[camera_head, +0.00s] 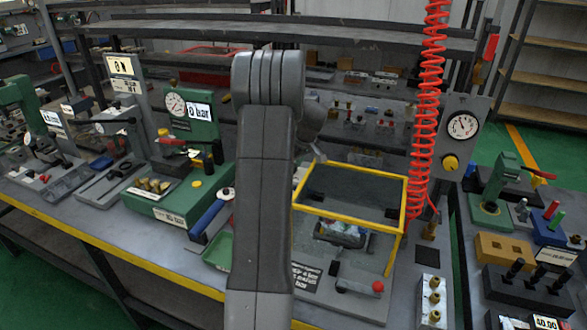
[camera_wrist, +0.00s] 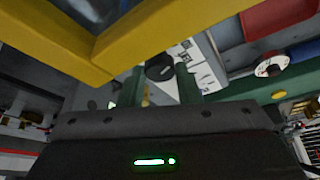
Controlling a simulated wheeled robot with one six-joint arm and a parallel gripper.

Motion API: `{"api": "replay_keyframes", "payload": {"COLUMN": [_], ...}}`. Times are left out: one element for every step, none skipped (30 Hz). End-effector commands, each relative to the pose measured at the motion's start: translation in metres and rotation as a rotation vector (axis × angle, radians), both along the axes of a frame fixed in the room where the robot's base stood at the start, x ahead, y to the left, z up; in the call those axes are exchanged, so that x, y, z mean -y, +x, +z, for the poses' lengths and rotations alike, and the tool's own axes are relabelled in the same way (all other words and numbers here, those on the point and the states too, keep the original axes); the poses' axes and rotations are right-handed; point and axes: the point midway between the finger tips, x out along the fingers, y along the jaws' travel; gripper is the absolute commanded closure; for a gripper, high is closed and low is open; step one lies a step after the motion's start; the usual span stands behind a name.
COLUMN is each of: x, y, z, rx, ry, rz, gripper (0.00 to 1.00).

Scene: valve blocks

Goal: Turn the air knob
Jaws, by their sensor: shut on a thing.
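In the wrist view my gripper (camera_wrist: 158,78) has its two dark green fingers closed around a black, round-topped knob (camera_wrist: 160,67). The knob's lower part is hidden between the fingers. A white panel with black print (camera_wrist: 196,60) lies behind it, too small to read. In the head view my arm hides my gripper and the held knob. A yellow knob (camera_head: 450,162) sits under a round gauge (camera_head: 462,126) on a grey post at the right, apart from my arm. I cannot read a label telling which knob is the air knob.
A yellow-framed guard (camera_head: 348,209) stands just right of my arm; its frame is close in the wrist view (camera_wrist: 165,32). A blue roll (camera_wrist: 302,52) and a red bin (camera_wrist: 275,14) are nearby. A red coiled hose (camera_head: 426,110) hangs at the right.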

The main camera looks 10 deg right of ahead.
Motion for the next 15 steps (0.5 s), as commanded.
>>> {"api": "replay_keyframes", "payload": {"x": [0.0017, 0.0018, 0.0021, 0.0022, 0.0021, 0.0023, 0.0024, 0.0024, 0.0025, 0.0026, 0.0026, 0.0026, 0.0026, 0.0027, 0.0028], "y": [0.0012, 0.0010, 0.0015, 0.0015, 0.0015, 0.0017, 0.0019, 0.0017, 0.0019, 0.0020, 0.0022, 0.0022, 0.0020, 0.0021, 0.0024], "z": [-0.0016, -0.0016, -0.0010, -0.0008, -0.0008, -0.0005, -0.0004, -0.0004, -0.0005, -0.0003, -0.0002, -0.0001, -0.0001, 0.0001, 0.0004], "rx": [0.004, 0.003, 0.004, 0.003, 0.003, 0.003, 0.004, 0.003, 0.003, 0.002, 0.002, 0.003, 0.001, 0.003, 0.003], "ry": [-0.001, -0.001, -0.001, -0.001, -0.001, -0.001, -0.002, -0.002, -0.002, -0.002, -0.002, -0.002, -0.001, -0.002, -0.002], "rz": [0.041, 0.067, 0.101, 0.126, 0.149, 0.181, 0.202, 0.224, 0.250, 0.269, 0.286, 0.307, 0.322, 0.336, 0.352], "gripper": [0.93, 0.93, 0.93, 0.93, 0.93, 0.93, 0.93, 0.93, 0.93, 0.93, 0.93, 0.93, 0.93, 0.93, 0.93]}}
